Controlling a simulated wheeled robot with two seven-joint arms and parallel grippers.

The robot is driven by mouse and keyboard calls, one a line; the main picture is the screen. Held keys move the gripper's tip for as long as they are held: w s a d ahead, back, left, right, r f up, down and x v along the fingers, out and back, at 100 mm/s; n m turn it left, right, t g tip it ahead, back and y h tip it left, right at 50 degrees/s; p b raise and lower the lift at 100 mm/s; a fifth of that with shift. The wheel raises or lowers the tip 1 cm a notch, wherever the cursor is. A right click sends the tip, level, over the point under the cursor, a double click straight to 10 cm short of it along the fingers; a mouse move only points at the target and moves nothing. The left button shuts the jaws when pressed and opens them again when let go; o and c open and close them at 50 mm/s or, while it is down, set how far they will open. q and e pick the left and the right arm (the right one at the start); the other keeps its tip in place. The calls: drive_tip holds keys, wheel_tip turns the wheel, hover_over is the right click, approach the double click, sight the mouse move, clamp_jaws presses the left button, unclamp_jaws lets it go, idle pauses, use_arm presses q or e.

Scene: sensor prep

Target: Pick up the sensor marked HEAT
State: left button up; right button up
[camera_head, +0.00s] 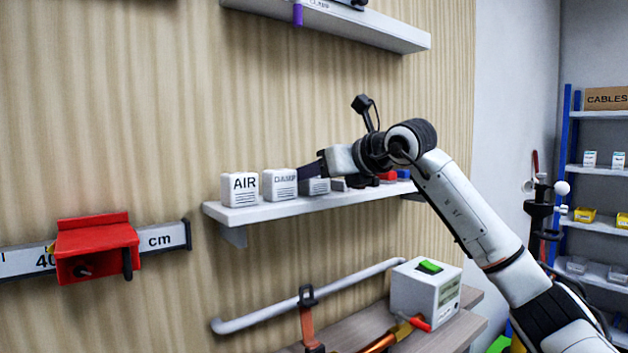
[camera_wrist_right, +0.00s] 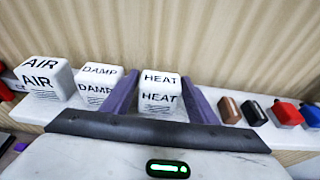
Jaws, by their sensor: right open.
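The white sensor marked HEAT (camera_wrist_right: 160,93) stands upright on the wall shelf, between the two purple fingers of my right gripper (camera_wrist_right: 157,95). The fingers are open, one on each side of it; I cannot tell whether either touches it. In the head view my right gripper (camera_head: 318,169) reaches in from the right over the shelf and partly hides the HEAT sensor (camera_head: 317,187). The sensor marked DAMP (camera_head: 281,184) stands just left of it, and the sensor marked AIR (camera_head: 240,189) is farther left. My left gripper is not in view.
The white shelf (camera_head: 232,214) also holds brown, black, red (camera_wrist_right: 287,114) and blue (camera_wrist_right: 311,115) items right of the HEAT sensor. Below are a white box with a green button (camera_head: 414,291) and a grey rail (camera_head: 270,312). A red device (camera_head: 95,247) is on the wall ruler.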

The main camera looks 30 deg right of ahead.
drive_tip(key=shift+c, duration=0.5)
drive_tip(key=c, duration=0.8)
drive_tip(key=shift+o, duration=0.2)
